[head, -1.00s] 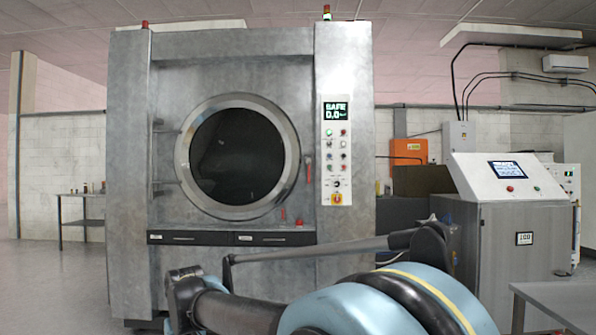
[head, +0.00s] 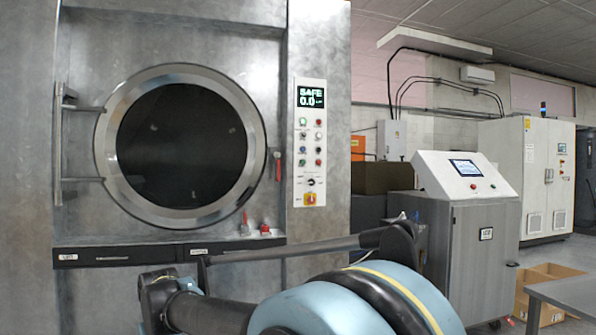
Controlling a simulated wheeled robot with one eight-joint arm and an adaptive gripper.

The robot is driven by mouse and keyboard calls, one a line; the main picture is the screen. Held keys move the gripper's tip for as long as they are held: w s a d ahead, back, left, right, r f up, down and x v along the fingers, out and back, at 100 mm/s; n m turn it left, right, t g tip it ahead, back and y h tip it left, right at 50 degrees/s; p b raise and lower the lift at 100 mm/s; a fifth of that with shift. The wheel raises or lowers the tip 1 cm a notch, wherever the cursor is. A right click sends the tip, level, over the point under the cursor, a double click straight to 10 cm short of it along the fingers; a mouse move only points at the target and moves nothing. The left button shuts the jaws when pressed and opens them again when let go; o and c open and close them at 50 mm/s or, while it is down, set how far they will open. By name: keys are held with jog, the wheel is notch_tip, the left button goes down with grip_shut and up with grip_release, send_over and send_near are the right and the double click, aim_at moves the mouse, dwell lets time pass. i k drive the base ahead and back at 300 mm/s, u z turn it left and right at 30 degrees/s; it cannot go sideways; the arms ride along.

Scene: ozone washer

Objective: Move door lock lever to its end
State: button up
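The washer's round door (head: 182,147) is closed, with a wide metal ring around dark glass. A small lever with a red grip (head: 278,168) hangs roughly upright at the right edge of the door; it looks like the door lock lever. Two small red-handled parts (head: 265,230) sit below the door at its lower right. My arm is folded across the bottom of the view, well in front of the washer and apart from the lever. No gripper fingers can be made out.
A control panel (head: 310,142) with a screen reading "SAFE 0.0" is right of the lever. A grey console (head: 458,235) stands to the right, a table (head: 570,298) at the lower right with a cardboard box (head: 548,290) behind it. Door hinges (head: 75,145) are on the left.

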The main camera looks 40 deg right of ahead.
aim_at(276, 155)
jog(key=z, duration=0.7)
jog(key=i, duration=0.95)
jog(key=z, duration=0.7)
